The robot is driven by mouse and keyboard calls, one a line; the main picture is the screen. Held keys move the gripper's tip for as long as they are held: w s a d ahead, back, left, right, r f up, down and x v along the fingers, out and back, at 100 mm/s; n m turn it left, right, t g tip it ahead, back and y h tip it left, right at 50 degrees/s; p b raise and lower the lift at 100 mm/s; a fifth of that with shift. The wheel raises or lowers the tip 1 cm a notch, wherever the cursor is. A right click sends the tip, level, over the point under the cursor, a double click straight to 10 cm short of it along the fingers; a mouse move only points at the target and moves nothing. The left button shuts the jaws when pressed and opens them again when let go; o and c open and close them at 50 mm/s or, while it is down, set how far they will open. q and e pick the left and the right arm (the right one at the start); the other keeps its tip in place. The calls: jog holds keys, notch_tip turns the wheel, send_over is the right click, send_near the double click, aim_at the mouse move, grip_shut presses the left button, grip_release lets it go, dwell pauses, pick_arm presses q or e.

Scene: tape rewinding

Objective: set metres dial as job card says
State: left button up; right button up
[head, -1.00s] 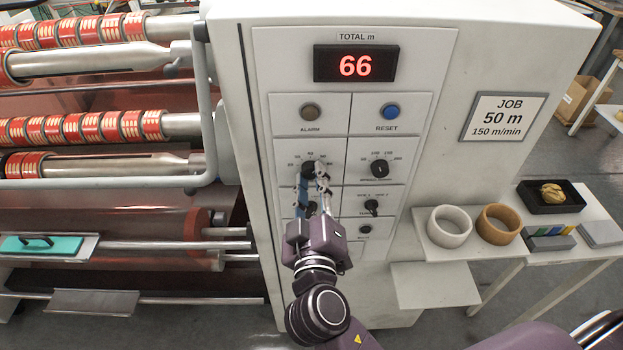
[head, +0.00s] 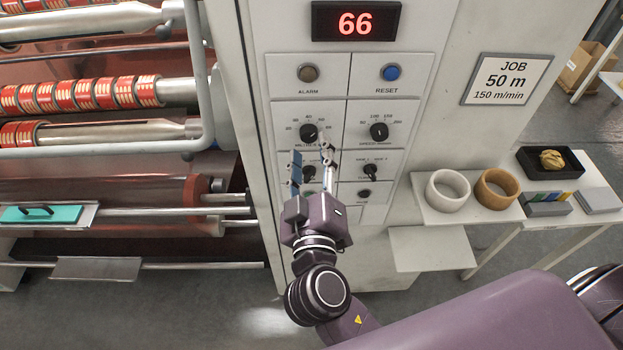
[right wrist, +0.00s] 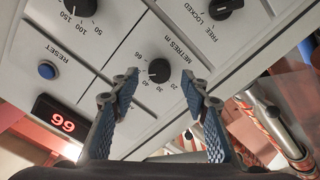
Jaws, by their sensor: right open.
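The metres dial (head: 309,132) is a black knob on the white control panel, with a printed number scale around it. It also shows in the right wrist view (right wrist: 159,70), between the fingertips in the picture. I cannot read its pointer setting surely. My right gripper (head: 311,157) is open and empty, apart from the knob and just below it in the head view; it also shows in the right wrist view (right wrist: 158,82). The job card (head: 507,79) reads 50 m, 150 m/min. My left gripper is not in view.
The speed dial (head: 379,132) is right of the metres dial. Above are the alarm lamp (head: 308,73), the blue reset button (head: 390,72) and the red display (head: 355,21) reading 66. A lower knob (head: 370,172) sits nearby. A side shelf holds a white ring (head: 448,191) and a brown ring (head: 496,189).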

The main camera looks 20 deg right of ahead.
jog(key=v, duration=0.9)
jog(key=shift+r, duration=0.1)
